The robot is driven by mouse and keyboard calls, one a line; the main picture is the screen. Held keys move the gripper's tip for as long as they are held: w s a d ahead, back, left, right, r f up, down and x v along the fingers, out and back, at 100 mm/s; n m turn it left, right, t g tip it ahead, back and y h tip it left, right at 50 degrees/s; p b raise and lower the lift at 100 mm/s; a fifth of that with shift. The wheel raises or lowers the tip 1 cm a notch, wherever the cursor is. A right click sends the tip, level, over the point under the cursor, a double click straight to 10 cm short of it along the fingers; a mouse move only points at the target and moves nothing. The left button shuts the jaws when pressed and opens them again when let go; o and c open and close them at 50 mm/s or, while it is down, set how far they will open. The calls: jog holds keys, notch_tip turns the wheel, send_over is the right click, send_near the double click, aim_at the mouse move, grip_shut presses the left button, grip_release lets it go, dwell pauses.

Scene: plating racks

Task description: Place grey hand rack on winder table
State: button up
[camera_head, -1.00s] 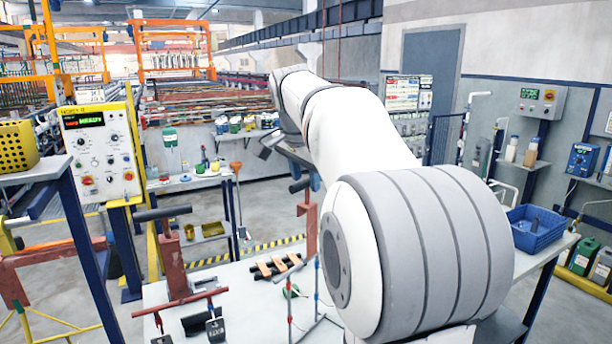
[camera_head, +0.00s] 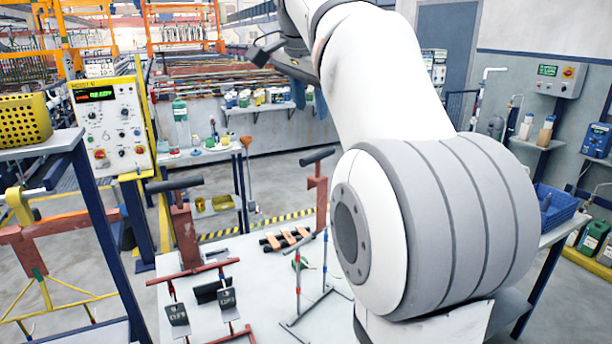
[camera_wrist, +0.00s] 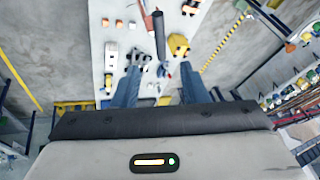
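The grey hand rack appears to be the thin grey frame (camera_head: 297,281) with two uprights, standing on the white table (camera_head: 262,268) in the head view. My arm's shoulder is close to its right side. The winder on this table has two red posts (camera_head: 185,235) with black handles. My gripper (camera_wrist: 160,86) is open in the wrist view, its two blue fingers wide apart with nothing seen held between them. It is high above a white tabletop (camera_wrist: 113,22). In the head view the gripper is mostly hidden behind my arm. I cannot pick out the grey rack in the wrist view.
Copper-coloured strips (camera_head: 288,239) lie behind the grey frame. A yellow control box (camera_head: 110,125) stands at left, and a blue bin (camera_head: 556,206) sits at right. Floor shows beyond the table.

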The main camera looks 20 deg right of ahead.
jog(key=s+a+f+n+y, duration=0.1)
jog(key=s+a+f+n, duration=0.2)
jog(key=s+f, duration=0.4)
jog(key=s+a+f+n+y, duration=0.1)
jog(key=s+a+f+n, duration=0.3)
jog(key=f, duration=1)
jog(key=s+a+f+n+y, duration=0.1)
jog(key=s+a+f+n, duration=0.3)
jog(key=s+f, duration=0.6)
jog(key=f+n, duration=0.1)
jog(key=n, duration=0.1)
jog(key=shift+s+f+n+g, duration=0.15)
jog(key=shift+f+n+g, duration=0.1)
jog(key=shift+n+g, duration=0.05)
